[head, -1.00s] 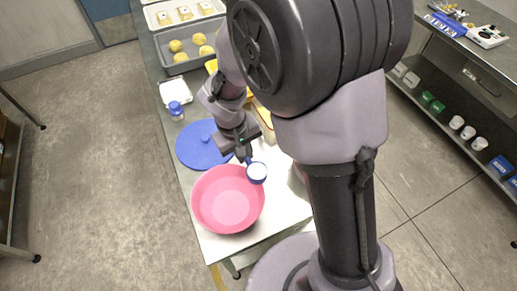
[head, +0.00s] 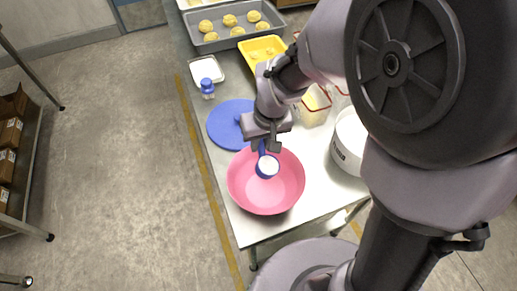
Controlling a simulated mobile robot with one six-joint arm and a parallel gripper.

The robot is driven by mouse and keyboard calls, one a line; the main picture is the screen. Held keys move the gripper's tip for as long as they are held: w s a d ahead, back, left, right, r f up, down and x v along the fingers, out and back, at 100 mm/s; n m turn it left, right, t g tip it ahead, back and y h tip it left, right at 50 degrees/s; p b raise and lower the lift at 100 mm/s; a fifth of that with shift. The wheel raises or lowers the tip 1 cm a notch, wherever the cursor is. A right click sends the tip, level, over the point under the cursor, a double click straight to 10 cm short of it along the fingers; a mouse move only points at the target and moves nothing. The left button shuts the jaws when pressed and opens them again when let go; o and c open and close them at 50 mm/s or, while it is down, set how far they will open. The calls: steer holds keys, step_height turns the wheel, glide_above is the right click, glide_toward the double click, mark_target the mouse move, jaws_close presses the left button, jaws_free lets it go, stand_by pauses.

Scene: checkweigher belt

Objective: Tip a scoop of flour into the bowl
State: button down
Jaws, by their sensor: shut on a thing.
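The pink bowl (head: 247,196) stands near the front end of the steel table. My gripper (head: 266,149) is shut on the handle of a blue scoop (head: 263,175). The scoop is over the bowl's interior, toward its far side, and looks roughly level. White flour (head: 269,166) shows in the scoop. The inside of the bowl that I can see is plain pink. A white tub (head: 350,143) stands to the right of the bowl, partly hidden by my arm; its contents do not show clearly.
A round blue lid (head: 226,128) lies just behind the bowl. A blue-capped bottle (head: 207,89), a small white tray (head: 206,69), a yellow tray (head: 262,48) and a grey tray of dough balls (head: 220,43) stand farther back. A clear container (head: 312,112) is right of my gripper.

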steer(key=shift+s+d+t+y+b, duration=0.1)
steer(key=shift+d+t+y+b, duration=0.2)
steer(key=shift+b, duration=0.85)
steer(key=shift+a+t+y+b, duration=0.1)
steer(key=shift+y+b, duration=0.3)
steer(key=shift+b, duration=0.75)
steer(key=d+t+y+b, duration=0.1)
steer(key=y+b, duration=0.1)
steer(key=y, duration=0.1)
steer(key=s+d+r+t+y+b, duration=0.1)
steer(key=t+y+b, duration=0.1)
steer(key=b, duration=0.1)
steer(key=d+t+y+b, duration=0.1)
steer(key=y+b, duration=0.2)
steer(key=shift+s+d+r+m+y, duration=0.15)
steer(key=shift+s+r+m+y, duration=0.15)
steer(key=shift+r+m, duration=0.1)
steer(key=shift+f, duration=0.1)
